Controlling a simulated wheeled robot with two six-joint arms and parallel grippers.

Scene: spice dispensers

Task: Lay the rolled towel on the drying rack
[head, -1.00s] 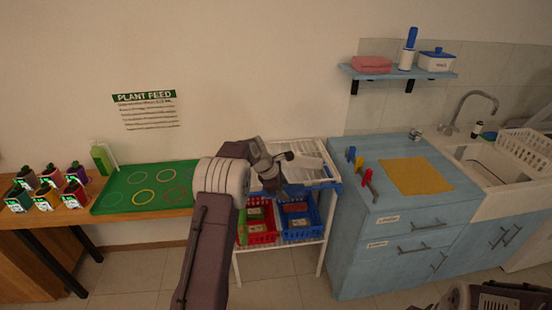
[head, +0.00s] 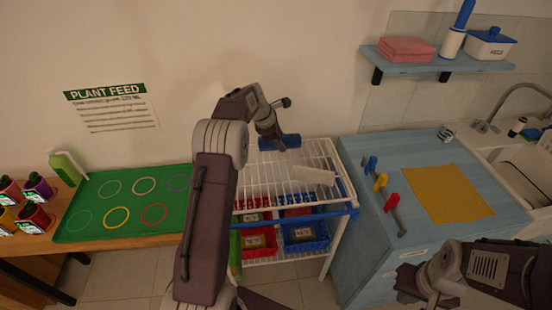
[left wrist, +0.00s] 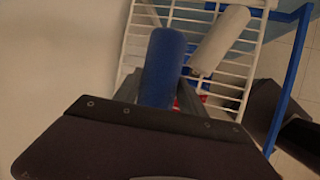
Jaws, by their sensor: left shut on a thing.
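A blue rolled towel (head: 281,142) is held in my left gripper (head: 274,138), which is shut on it. It also shows in the left wrist view (left wrist: 163,62), standing out from between the fingers. The white wire drying rack (head: 262,197) lies under and to the right of it. The blue roll is over the rack's back left part; I cannot tell if it touches the wires. A white roll (head: 313,176) lies on the rack to its right, apart from it, and shows in the left wrist view (left wrist: 220,40). My right gripper (head: 412,286) is at the lower right, its jaws unclear.
A red basket (head: 259,243) and a blue basket (head: 306,238) stand under the rack. A blue cabinet (head: 375,240) with a yellow cloth (head: 447,194) and hooks stands close on the right. A green tray (head: 85,230) lies left. The wall is close behind.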

